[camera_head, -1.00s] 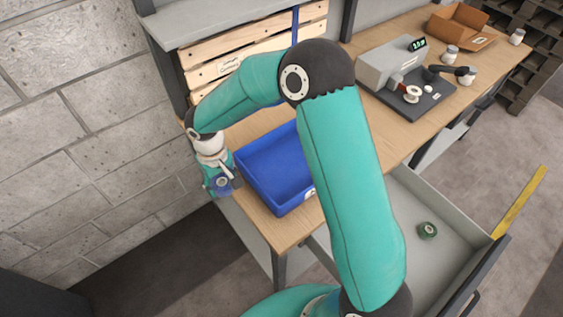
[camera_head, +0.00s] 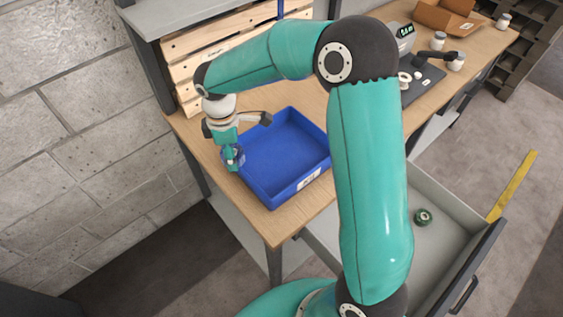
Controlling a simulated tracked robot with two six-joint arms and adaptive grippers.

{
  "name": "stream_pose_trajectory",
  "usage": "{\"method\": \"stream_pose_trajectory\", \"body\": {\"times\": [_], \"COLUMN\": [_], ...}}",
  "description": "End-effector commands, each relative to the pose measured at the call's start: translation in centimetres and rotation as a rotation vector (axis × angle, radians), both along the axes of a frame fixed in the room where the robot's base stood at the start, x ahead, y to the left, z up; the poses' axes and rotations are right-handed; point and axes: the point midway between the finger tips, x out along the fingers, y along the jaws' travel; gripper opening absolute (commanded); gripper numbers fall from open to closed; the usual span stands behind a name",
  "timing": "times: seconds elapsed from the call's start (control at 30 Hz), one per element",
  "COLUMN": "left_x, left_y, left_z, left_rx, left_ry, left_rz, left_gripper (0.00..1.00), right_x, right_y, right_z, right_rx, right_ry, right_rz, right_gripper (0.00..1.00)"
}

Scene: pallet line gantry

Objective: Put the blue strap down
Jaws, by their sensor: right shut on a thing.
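My right gripper (camera_head: 232,163) points down at the left edge of the blue tray (camera_head: 286,192), over the bench. It is shut on a small blue thing, seemingly the blue strap (camera_head: 239,154), which is mostly hidden by the fingers. I cannot tell whether the strap touches the tray wall or the bench. The tray looks empty where it shows; my right arm covers its right side. My left gripper is not in view.
A wooden crate (camera_head: 205,66) with a vertical blue band (camera_head: 281,9) stands behind the tray. A device (camera_head: 422,80), white jars (camera_head: 456,62) and a cardboard box (camera_head: 447,18) are further right.

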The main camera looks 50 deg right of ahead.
Motion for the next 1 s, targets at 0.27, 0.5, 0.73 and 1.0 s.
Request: {"method": "stream_pose_trajectory", "body": {"times": [0.27,0.5,0.73,1.0], "left_x": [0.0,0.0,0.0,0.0], "left_y": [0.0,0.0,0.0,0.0], "left_z": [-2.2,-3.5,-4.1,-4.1], "left_rx": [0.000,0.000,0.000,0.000], "left_ry": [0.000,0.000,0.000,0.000], "left_rz": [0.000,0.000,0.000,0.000], "left_gripper": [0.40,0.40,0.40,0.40], "right_x": [-2.5,-5.1,-6.6,-7.1], "right_y": [-4.3,-6.9,-8.0,-8.2], "right_z": [2.8,5.0,6.1,3.0], "right_rx": [-0.001,0.005,0.008,0.016], "right_ry": [0.004,0.005,0.003,0.009], "right_rz": [0.633,1.138,1.410,1.467], "right_gripper": [0.21,0.21,0.21,0.21]}}
